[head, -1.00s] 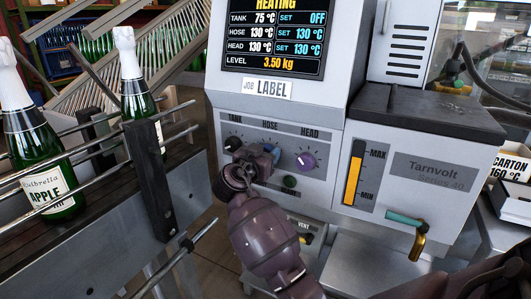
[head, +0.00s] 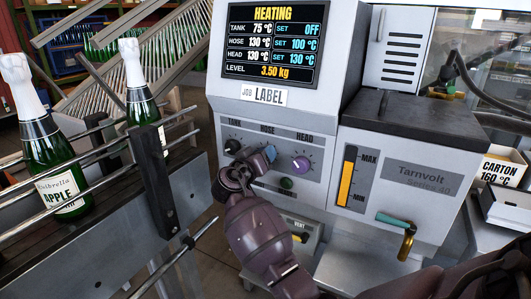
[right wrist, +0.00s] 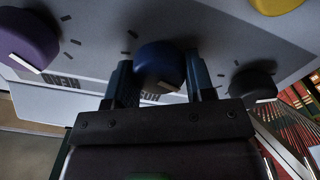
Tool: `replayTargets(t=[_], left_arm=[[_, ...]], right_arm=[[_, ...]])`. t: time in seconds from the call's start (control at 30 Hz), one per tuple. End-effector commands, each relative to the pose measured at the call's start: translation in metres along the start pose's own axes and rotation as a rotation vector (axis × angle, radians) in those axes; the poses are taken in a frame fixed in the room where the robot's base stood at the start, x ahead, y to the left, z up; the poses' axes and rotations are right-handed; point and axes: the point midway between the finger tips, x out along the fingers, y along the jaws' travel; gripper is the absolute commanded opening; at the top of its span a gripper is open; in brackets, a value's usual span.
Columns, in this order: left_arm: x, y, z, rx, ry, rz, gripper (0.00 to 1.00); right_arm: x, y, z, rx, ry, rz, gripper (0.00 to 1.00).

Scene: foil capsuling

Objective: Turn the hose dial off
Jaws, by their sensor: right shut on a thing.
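The hose dial (right wrist: 158,62) is a round blue knob with a pale pointer mark, in the middle of the right wrist view. My right gripper (right wrist: 160,80) has a finger on each side of it and is shut on it. In the head view my right gripper (head: 258,160) is at the panel under the HOSE label and largely hides the dial. The display (head: 271,44) reads HEATING, with tank set OFF, hose set 100 °C and head set 130 °C. Hose temperature reads 130 °C. My left gripper is not in view.
The black tank dial (head: 232,146) and purple head dial (head: 301,164) sit close on either side. Bottles (head: 50,150) stand behind rails on the left. A teal-handled valve (head: 400,222) sticks out at lower right.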

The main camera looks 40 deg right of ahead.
Motion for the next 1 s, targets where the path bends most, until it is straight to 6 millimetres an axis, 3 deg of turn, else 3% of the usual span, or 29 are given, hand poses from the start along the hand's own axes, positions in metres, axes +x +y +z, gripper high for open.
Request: replayTargets(t=[0.5,1.0], left_arm=[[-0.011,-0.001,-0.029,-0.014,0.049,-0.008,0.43],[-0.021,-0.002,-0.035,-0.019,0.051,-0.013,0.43]], right_arm=[[0.0,0.0,-0.003,-0.483,0.0,0.001,0.26],[0.0,-0.003,0.0,-0.791,0.0,0.0,0.26]])
